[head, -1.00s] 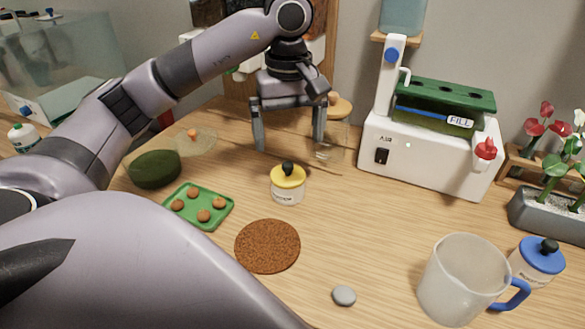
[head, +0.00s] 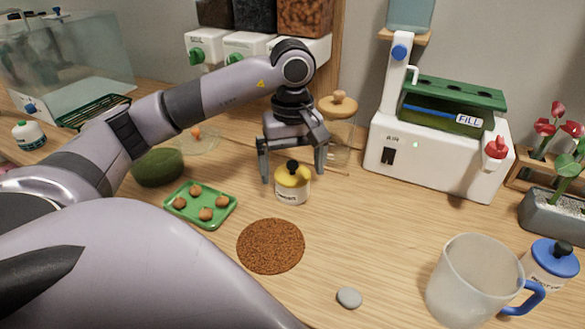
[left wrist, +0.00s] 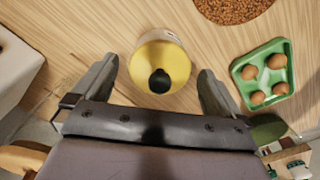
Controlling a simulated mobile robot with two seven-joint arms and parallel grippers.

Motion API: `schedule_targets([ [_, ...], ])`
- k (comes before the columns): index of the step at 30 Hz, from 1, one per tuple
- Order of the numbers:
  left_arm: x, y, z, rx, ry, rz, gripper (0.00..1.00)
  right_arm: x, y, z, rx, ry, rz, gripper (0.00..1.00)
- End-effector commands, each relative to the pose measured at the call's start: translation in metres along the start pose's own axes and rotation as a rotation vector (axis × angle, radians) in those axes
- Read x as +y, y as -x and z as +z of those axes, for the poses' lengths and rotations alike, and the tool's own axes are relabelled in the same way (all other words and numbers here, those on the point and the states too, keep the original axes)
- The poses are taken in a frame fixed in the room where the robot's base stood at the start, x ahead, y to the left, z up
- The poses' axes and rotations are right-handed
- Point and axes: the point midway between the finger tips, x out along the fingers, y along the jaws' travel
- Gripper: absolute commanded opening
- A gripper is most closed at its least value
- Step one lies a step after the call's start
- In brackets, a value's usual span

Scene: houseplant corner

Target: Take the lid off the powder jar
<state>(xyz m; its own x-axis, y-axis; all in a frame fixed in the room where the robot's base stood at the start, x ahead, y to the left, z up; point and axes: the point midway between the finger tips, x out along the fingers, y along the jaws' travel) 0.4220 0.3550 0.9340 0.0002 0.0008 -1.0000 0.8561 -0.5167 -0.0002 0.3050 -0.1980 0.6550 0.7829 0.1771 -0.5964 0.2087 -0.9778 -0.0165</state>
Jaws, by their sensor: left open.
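The powder jar (head: 293,192) stands upright on the wooden table, a small white jar with a label. Its yellow lid (head: 283,178) with a black knob is on it. My left gripper (head: 293,178) is open, with its two fingers to the left and right of the lid in the head view. In the left wrist view, the lid (left wrist: 174,62) and its black knob show between the open fingertips, a little beyond them, with gaps on both sides. I cannot tell the exact height of the fingertips over the lid. My right gripper is not in view.
A green tray (head: 184,214) with several brown balls lies left of the jar, and a round brown mat (head: 271,246) lies in front. A glass jar with a wooden lid (head: 338,104) stands close behind. A white machine (head: 435,160) and a jug (head: 462,280) are to the right.

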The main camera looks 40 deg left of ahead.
Motion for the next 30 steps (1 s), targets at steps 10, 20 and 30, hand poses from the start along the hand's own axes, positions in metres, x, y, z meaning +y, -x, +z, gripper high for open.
schedule_targets([
  [10, 0.000, 0.000, 0.000, 0.000, 0.000, 0.000, 0.44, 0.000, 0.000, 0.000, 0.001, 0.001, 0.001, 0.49],
  [20, 0.000, 0.001, 0.000, 0.000, 0.000, 0.000, 0.44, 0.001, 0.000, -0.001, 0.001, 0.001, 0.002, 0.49],
  [30, 0.001, 0.034, 0.000, 0.001, -0.001, 0.005, 0.44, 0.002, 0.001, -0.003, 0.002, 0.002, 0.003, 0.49],
])
